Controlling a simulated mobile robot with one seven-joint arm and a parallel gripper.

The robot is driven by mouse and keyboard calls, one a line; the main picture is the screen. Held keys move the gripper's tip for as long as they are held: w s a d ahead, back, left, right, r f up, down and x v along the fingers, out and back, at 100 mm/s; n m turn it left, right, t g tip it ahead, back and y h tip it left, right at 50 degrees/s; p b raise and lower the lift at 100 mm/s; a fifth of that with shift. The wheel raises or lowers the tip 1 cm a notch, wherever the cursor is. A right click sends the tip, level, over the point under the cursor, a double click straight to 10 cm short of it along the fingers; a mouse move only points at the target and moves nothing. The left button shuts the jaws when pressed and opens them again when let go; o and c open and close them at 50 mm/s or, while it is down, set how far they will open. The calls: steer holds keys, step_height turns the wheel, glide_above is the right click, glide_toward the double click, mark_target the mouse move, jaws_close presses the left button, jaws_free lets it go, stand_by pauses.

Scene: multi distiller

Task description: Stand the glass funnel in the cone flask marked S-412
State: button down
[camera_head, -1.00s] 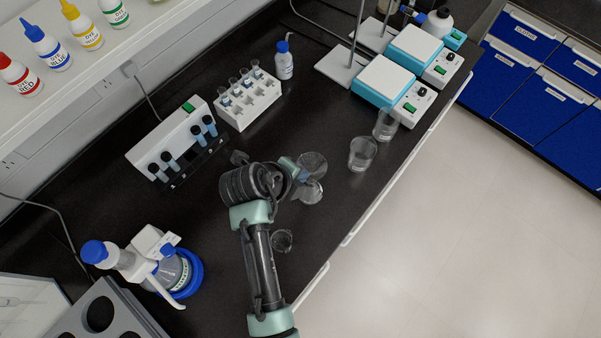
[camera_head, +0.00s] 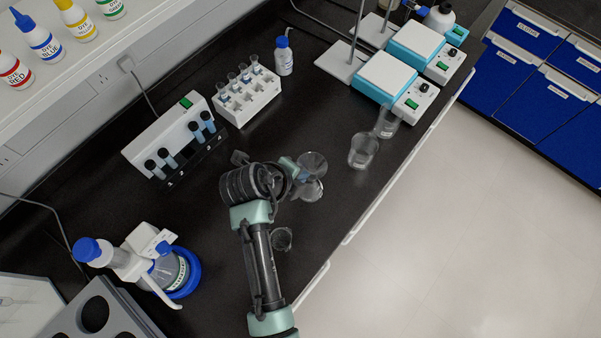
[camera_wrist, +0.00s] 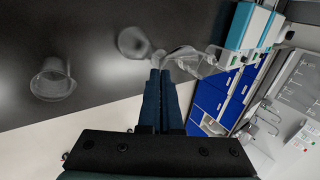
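My gripper (camera_head: 299,167) is over the bench, among clear glassware. In the wrist view its dark fingers (camera_wrist: 160,80) are nearly together, with clear glass at their tips. This looks like the glass funnel (camera_head: 313,161), which also shows just beyond the fingertips (camera_wrist: 186,60). A clear flask-like vessel (camera_head: 309,191) is close beside and below it in the head view; it also shows in the wrist view (camera_wrist: 133,41). Another clear vessel (camera_head: 282,239) stands nearer the arm, at left in the wrist view (camera_wrist: 52,84). The glass outlines overlap, and no S-412 marking is readable.
Two stirrer plates (camera_head: 386,76) stand beyond. A tube rack (camera_head: 246,97), a vial block (camera_head: 172,140) and a blue-based dispenser bottle (camera_head: 178,275) stand to the left. Dark bench between is clear.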

steer(key=c, duration=1.6)
jaws_free()
steer(key=shift+f, duration=0.3)
steer(key=c, duration=1)
jaws_free()
steer(key=shift+r, duration=0.1)
steer(key=b+v, duration=0.3)
steer(key=v, duration=1)
